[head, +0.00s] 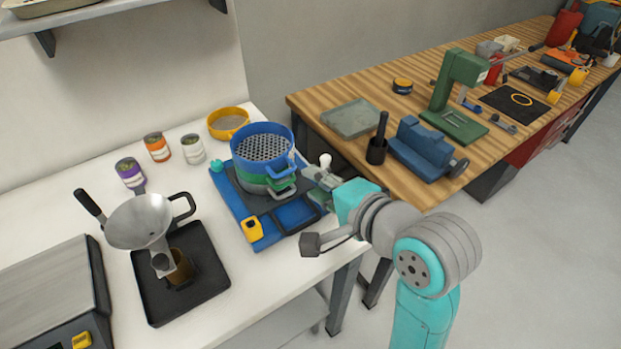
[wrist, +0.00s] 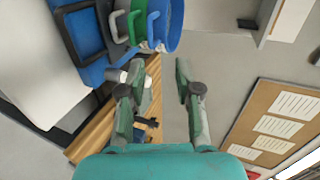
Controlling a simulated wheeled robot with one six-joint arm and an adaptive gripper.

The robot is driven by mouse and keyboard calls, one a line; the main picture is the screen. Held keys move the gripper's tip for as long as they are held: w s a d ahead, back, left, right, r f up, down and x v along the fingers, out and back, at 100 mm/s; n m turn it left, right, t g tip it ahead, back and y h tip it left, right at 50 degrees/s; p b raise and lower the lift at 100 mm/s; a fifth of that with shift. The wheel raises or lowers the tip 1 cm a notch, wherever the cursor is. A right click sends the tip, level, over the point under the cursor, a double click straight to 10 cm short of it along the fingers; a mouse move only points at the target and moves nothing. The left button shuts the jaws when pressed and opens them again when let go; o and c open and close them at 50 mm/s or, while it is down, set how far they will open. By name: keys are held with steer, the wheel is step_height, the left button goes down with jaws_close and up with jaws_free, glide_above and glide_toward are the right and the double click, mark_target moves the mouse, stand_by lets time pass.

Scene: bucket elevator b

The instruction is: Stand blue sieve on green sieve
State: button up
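In the head view the blue sieve (head: 263,143), with its perforated floor showing, sits on top of the green sieve (head: 282,183). A grey level shows under the green one, on the blue shaker base (head: 243,212). In the wrist view the blue sieve (wrist: 172,25) and green sieve (wrist: 150,30) appear sideways, side by side, with their handles toward me. My gripper (head: 318,175) is just right of the stack. In the wrist view my gripper (wrist: 158,75) has its fingers apart, with no sieve handle between them. Whether the blue sieve is fully seated cannot be told.
A yellow-rimmed sieve (head: 228,122) stands behind the stack, and several cans (head: 157,147) stand left of it. A funnel (head: 140,221) over a black tray (head: 178,285) and a scale (head: 55,300) are further left. A wooden bench (head: 345,88) with tools is at right.

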steer(key=shift+s+d, duration=0.1)
steer(key=shift+s, duration=0.05)
steer(key=s+d+f+n+t+h, duration=0.15)
steer(key=s+d+f, duration=0.35)
steer(key=f, duration=0.5)
steer(key=s+d+f+n+t+h, duration=0.1)
steer(key=s+d+f+h, duration=0.2)
steer(key=s+d+f, duration=0.5)
steer(key=s+d+f+n+h, duration=0.1)
steer(key=s+n, duration=0.1)
steer(key=s, duration=0.5)
steer(key=s+d+f+n+h, duration=0.1)
steer(key=s+n, duration=0.2)
steer(key=s, duration=0.4)
steer(key=s+d+f+n+t+h, duration=0.1)
steer(key=s+d+f+n, duration=0.1)
steer(key=s, duration=0.6)
steer(key=shift+n+h, duration=0.35)
steer(key=shift+n, duration=0.3)
steer(key=shift+s, duration=0.1)
